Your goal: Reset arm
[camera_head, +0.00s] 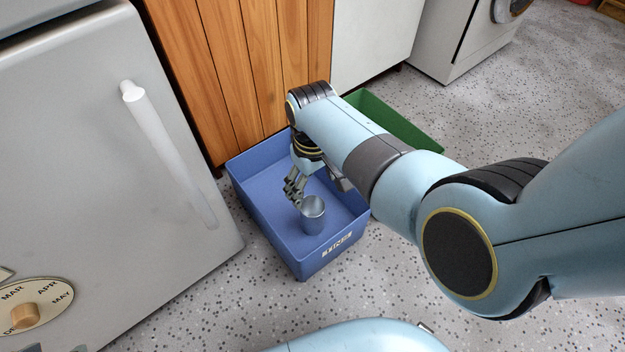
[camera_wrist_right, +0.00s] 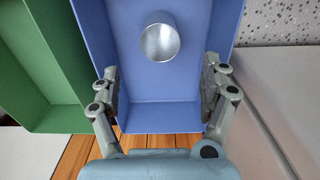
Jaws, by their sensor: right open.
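My right gripper (camera_head: 297,190) reaches in from the right over a blue bin (camera_head: 300,264) on the floor. In the right wrist view my right gripper (camera_wrist_right: 160,90) has its fingers spread wide with nothing between them. A grey metal cup (camera_head: 312,215) stands inside the blue bin, near its front wall. In the right wrist view the cup (camera_wrist_right: 159,42) shows round and open, beyond the fingertips and apart from them. My left gripper is not in view.
A green bin (camera_head: 395,122) stands beside the blue one, partly behind my right arm. A grey fridge-like door (camera_head: 90,130) is at left, wooden panels (camera_head: 240,60) and a white cabinet (camera_head: 375,35) behind. A washing machine (camera_head: 465,35) stands farther back. Speckled floor is free in front.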

